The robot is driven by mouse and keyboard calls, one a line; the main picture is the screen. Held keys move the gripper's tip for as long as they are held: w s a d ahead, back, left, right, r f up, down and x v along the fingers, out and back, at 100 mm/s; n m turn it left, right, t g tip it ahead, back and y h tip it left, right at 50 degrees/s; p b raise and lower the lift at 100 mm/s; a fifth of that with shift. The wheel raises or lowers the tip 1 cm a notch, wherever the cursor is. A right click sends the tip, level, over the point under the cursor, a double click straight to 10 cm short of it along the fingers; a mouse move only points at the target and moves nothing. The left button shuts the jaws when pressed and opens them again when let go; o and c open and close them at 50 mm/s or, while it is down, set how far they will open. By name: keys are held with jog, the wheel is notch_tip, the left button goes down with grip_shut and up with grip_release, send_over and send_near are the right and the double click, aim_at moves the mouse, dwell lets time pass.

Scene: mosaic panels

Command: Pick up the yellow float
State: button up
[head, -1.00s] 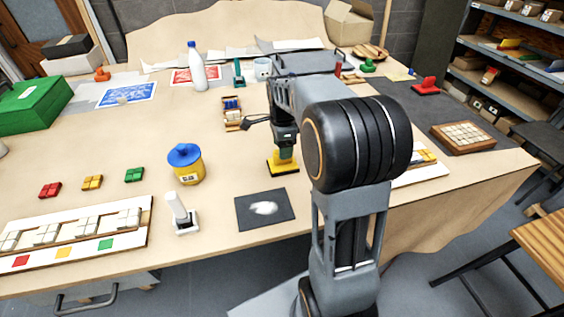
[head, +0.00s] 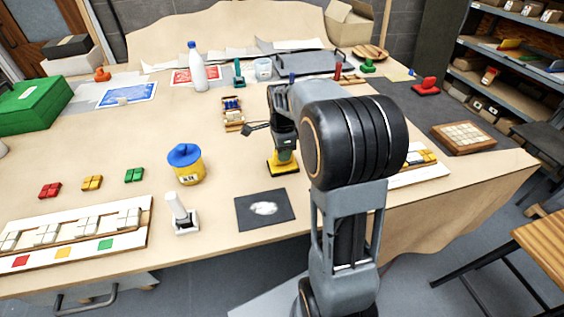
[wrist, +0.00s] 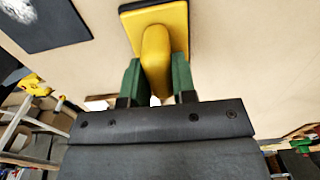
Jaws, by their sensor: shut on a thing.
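The yellow float (head: 282,168) has a flat base with a dark underside and a raised yellow handle. In the head view it is on the table, left of my arm; I cannot tell whether it is still touching the table. My gripper (wrist: 155,82) is shut on the float's handle, with its green fingers on either side. The wrist view shows the float (wrist: 157,28) extending away from the fingers. In the head view my wrist hides the top of the handle.
A dark square mat (head: 265,210) with a white patch lies in front of the float. A small wooden tray (head: 233,113) with tiles lies behind.

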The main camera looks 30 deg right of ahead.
grip_shut()
jog(key=shift+r, duration=0.5)
notch_tip(320, 180, up, 2)
jog(key=shift+w+r, duration=0.1)
jog(key=s+d+r, duration=0.3)
jog(key=s+r, duration=0.7)
jog(key=s, duration=0.3)
jog(key=shift+s, duration=0.4)
jog(key=shift+d, duration=0.1)
